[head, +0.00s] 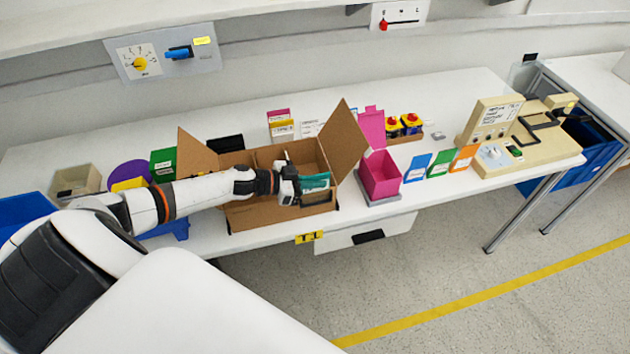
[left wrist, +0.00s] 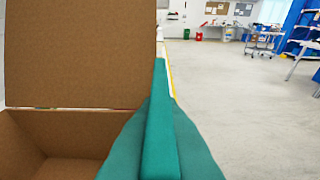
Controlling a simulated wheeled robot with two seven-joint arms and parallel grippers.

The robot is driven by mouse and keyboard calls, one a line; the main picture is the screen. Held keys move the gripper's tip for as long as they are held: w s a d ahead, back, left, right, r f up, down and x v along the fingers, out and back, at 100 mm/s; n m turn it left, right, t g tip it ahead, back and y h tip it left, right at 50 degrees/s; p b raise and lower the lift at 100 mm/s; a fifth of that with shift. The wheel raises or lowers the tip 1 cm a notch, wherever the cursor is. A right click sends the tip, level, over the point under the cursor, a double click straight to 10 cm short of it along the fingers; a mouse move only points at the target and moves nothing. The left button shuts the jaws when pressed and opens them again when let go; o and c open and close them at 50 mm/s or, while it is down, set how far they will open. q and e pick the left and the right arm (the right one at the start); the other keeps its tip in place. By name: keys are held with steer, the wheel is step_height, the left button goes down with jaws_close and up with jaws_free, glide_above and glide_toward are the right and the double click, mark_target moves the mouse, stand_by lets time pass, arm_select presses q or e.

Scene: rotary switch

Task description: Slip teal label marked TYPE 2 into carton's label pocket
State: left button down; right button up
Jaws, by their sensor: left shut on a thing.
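The brown carton (head: 255,216) stands open on the white bench with its flaps up. The teal label (head: 314,182) is at the carton's right front part. My left gripper (head: 296,188) is shut on the label, over the carton's front edge. In the left wrist view the teal label (left wrist: 162,130) is close and seen nearly edge-on, to the right of the open carton (left wrist: 80,55). The TYPE 2 marking cannot be read. My right gripper is not in view.
A pink box (head: 380,176) stands just right of the carton. Blue (head: 416,167), green (head: 440,163) and orange (head: 464,158) cards stand further right. A beige machine (head: 530,140) is at the bench's right end. A beige bin (head: 75,181) stands left.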

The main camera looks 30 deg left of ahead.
arm_select(q)
steer(key=shift+f+b, duration=0.95)
steer(key=shift+f, duration=0.25)
steer(key=c, duration=1.5)
jaws_free()
step_height(320, 180, up, 10)
steer(key=shift+b, duration=0.45)
